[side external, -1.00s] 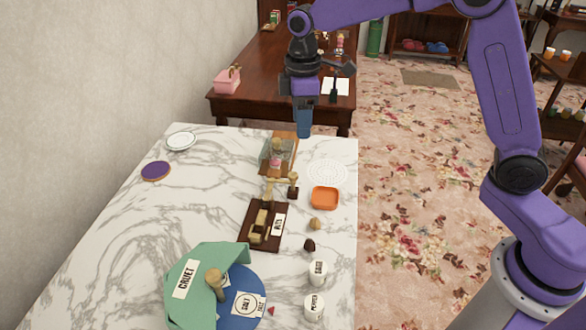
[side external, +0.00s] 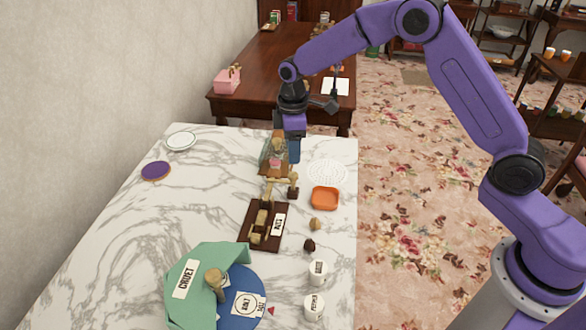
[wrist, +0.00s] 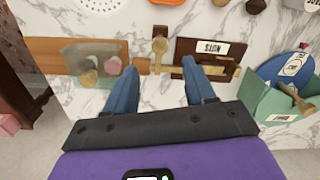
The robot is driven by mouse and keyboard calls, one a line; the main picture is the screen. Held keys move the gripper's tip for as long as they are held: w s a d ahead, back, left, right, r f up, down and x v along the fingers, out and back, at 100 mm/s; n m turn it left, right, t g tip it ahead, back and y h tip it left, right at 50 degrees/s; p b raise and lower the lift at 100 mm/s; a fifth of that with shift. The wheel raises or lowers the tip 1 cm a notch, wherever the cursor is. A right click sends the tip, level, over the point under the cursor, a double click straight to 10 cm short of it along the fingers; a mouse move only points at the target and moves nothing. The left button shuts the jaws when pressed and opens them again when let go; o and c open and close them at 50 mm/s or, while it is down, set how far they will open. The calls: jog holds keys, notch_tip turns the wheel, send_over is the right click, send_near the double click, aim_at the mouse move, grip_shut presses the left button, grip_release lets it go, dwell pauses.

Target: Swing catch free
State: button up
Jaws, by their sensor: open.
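A dark wooden board with a "NUTS" label (side external: 265,226) lies on the marble table and carries a pale brass-coloured bar. At its far end is a brass-coloured catch-like piece (side external: 280,183) with a knob. It also shows in the wrist view (wrist: 159,46), between the board and a glass-sided wooden box (wrist: 92,62). Which piece is the catch I cannot tell for certain. My gripper (side external: 294,152) is beside the box, above the table. In the wrist view its two blue fingers (wrist: 158,68) are apart and empty, with the brass piece seen between and beyond them.
An orange dish (side external: 325,198), a white perforated mat (side external: 327,172) and small white pots (side external: 318,272) stand right of the board. The table's left middle is clear.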

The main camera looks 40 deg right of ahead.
aim_at(293, 174)
notch_tip(293, 174, down, 8)
jog(key=shift+r, duration=0.25)
grip_shut()
